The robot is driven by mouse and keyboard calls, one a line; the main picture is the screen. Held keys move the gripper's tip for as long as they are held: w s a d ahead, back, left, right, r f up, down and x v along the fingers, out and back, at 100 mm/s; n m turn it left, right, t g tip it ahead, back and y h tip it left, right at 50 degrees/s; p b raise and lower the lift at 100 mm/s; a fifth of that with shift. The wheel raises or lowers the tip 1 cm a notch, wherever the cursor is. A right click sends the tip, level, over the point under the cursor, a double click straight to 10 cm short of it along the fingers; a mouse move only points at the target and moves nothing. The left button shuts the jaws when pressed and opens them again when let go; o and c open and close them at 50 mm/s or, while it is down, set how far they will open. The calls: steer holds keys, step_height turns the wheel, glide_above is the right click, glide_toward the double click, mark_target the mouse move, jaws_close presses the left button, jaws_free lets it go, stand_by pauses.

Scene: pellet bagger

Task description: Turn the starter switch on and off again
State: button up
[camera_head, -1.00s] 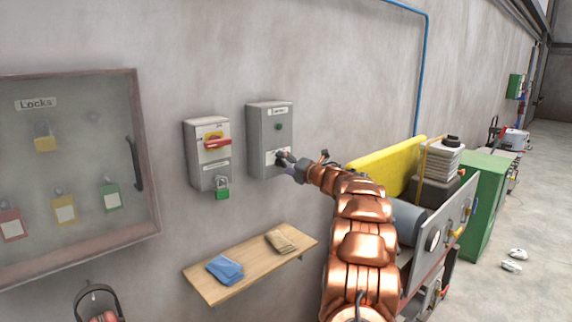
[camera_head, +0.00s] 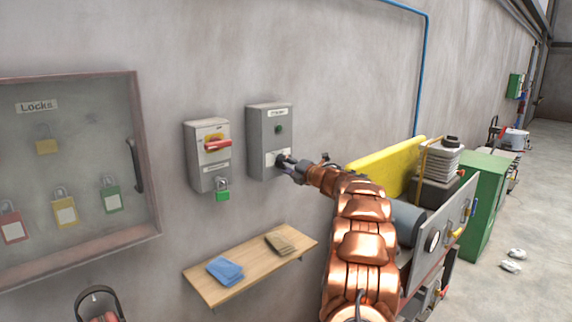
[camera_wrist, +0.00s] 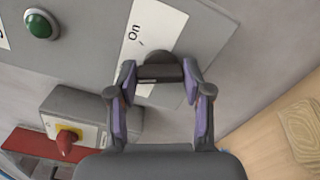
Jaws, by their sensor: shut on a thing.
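The starter box (camera_head: 257,144) is a grey wall box with a green lamp (camera_head: 278,129) on its front. Its dark switch knob (camera_wrist: 160,73) sits over a white label plate (camera_wrist: 158,25) that reads "On" in the wrist view. My gripper (camera_wrist: 160,85) has its two purple fingers on either side of the knob and is shut on it. In the head view my gripper (camera_head: 288,165) reaches the lower front of the box and hides most of the knob.
A grey isolator box (camera_head: 199,150) with a red handle and a green padlock (camera_head: 222,190) is left of the starter. A wooden shelf (camera_head: 215,289) with cloths is below. A glazed lock cabinet (camera_head: 85,235) is at left. Machinery with a yellow guard (camera_head: 390,166) stands at right.

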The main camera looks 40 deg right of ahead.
steer(key=m+p, duration=0.7)
steer(key=m, duration=0.3)
steer(key=shift+f+m+p, duration=0.1)
steer(key=shift+m+p, duration=0.2)
steer(key=shift+p, duration=0.05)
stand_by(0.5)
steer(key=o, duration=1.2)
steer(key=shift+c, duration=0.2)
steer(key=s, duration=1.2)
steer(key=shift+a, duration=0.15)
